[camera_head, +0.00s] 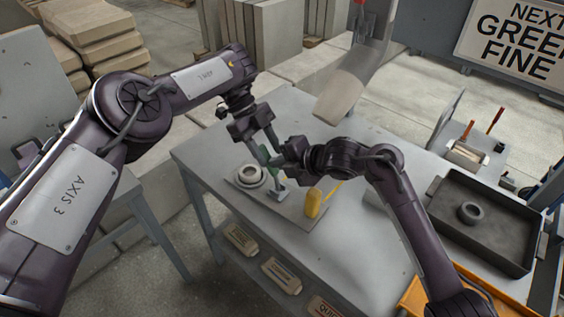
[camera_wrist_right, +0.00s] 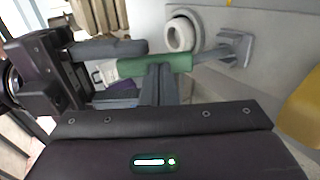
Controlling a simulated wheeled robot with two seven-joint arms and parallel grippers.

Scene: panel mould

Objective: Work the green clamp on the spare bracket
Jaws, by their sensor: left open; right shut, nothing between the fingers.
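The green clamp handle (camera_head: 267,157) stands out from a grey metal bracket (camera_head: 278,191) on a flat plate on the table. In the right wrist view the green handle (camera_wrist_right: 155,66) lies across the picture, with its bracket (camera_wrist_right: 236,48) at the right. My left gripper (camera_head: 268,143) is open; its fingers (camera_wrist_right: 118,74) appear on either side of the handle's outer end. My right gripper (camera_head: 283,159) is shut and empty. Its closed fingertips (camera_wrist_right: 158,72) are right by the green handle; I cannot tell if they touch it.
A pale ring (camera_head: 250,175) sits beside the bracket. A grey nozzle-like part (camera_head: 342,95) hangs over the back.

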